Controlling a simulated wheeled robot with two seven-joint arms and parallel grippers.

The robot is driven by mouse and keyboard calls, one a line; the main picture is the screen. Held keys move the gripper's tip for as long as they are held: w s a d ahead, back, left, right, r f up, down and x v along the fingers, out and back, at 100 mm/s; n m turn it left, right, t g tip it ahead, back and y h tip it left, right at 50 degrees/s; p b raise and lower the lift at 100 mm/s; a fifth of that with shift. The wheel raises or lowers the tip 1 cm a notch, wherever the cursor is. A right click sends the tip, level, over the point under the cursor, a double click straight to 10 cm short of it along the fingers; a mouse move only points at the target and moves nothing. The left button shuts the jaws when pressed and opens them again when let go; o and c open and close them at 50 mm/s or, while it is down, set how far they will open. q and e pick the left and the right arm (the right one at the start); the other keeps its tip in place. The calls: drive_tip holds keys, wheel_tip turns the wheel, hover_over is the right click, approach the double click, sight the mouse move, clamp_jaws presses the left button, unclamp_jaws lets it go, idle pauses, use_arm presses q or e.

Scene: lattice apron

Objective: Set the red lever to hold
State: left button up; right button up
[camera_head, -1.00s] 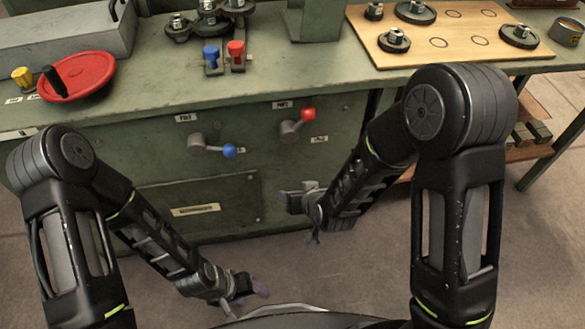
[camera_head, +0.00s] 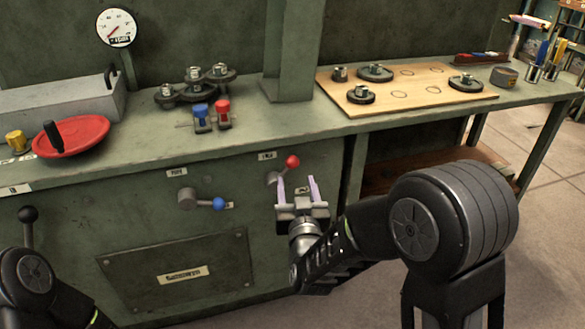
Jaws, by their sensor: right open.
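The red lever, with a red ball knob (camera_head: 292,161) on a grey hub, is on the front panel of the green machine. Its arm points up and to the right. My right gripper (camera_head: 298,186) is open and empty, fingers pointing up, just below the red knob. One finger overlaps the hub in the picture; I cannot tell whether they touch. My left gripper is outside the view; only part of my left arm shows at the lower left.
A blue-knobbed lever (camera_head: 219,203) is to the left on the same panel. A black-knobbed lever (camera_head: 28,214) is further left.

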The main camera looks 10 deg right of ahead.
sight(293, 167)
drive_tip(key=w, duration=0.5)
drive_tip(key=w+d+b, duration=0.1)
drive_tip(key=w, duration=0.1)
drive_tip(key=shift+w, duration=0.3)
clamp_jaws()
idle(0.4)
idle(0.8)
